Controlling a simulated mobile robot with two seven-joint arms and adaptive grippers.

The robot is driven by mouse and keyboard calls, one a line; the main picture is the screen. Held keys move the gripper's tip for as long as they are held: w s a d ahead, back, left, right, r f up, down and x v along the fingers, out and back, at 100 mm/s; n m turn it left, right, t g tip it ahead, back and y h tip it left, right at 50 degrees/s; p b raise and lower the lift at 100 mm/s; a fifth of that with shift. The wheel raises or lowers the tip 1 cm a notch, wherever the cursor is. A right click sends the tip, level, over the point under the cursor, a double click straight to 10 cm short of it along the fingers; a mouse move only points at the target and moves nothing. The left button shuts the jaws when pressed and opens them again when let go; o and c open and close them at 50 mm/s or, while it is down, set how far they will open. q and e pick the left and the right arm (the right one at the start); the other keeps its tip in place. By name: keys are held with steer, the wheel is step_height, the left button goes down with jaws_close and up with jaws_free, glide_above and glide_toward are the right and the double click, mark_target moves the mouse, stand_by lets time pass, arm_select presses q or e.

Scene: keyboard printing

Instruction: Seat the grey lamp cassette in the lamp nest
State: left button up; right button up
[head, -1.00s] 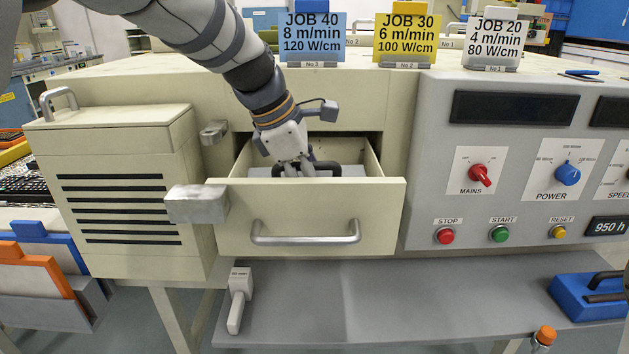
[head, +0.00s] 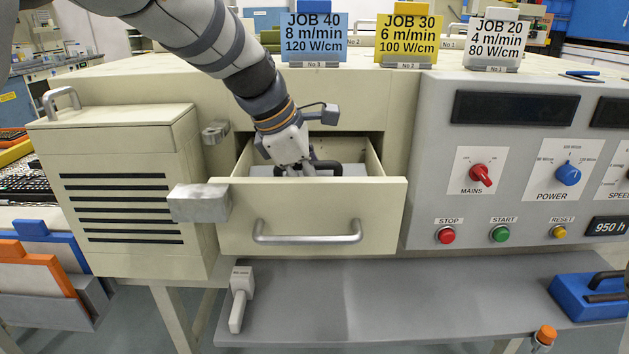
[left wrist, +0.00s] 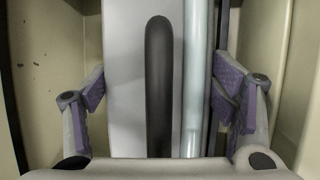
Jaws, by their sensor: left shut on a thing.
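The grey lamp cassette (head: 262,171) is inside the open cream drawer (head: 240,207), its black handle (head: 328,165) upward. In the left wrist view its light grey top (left wrist: 125,70) and long black handle (left wrist: 158,85) lie between my fingers, with a pale tube-like strip (left wrist: 194,85) beside the handle. My left gripper (head: 300,169) reaches down into the drawer, its purple-padded fingers (left wrist: 160,95) set wide on both sides of the cassette and shut on it. The drawer front hides the cassette's lower part. The lamp nest is not clearly visible, so I cannot tell how the cassette sits. My right gripper is out of view.
A metal block (head: 198,204) is at the drawer's left edge, near a louvred cream box (head: 120,190). A control panel (head: 520,150) stands on the right. The grey shelf (head: 400,300) below is mostly clear, with a blue black-handled cassette (head: 590,297) at its right end.

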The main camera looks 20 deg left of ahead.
mark_target(315, 162)
arm_select(q)
steer(key=o, duration=1.8)
steer(key=shift+g, duration=0.7)
steer(key=f, duration=0.2)
steer(key=s+f, duration=0.1)
steer(key=f, duration=0.1)
steer(key=shift+d+f, duration=0.1)
steer(key=shift+f, duration=0.3)
steer(key=shift+o, duration=1.1)
steer(key=shift+w, duration=0.1)
steer(key=shift+r, duration=0.1)
step_height(315, 162, up, 11)
steer(key=shift+f, duration=0.1)
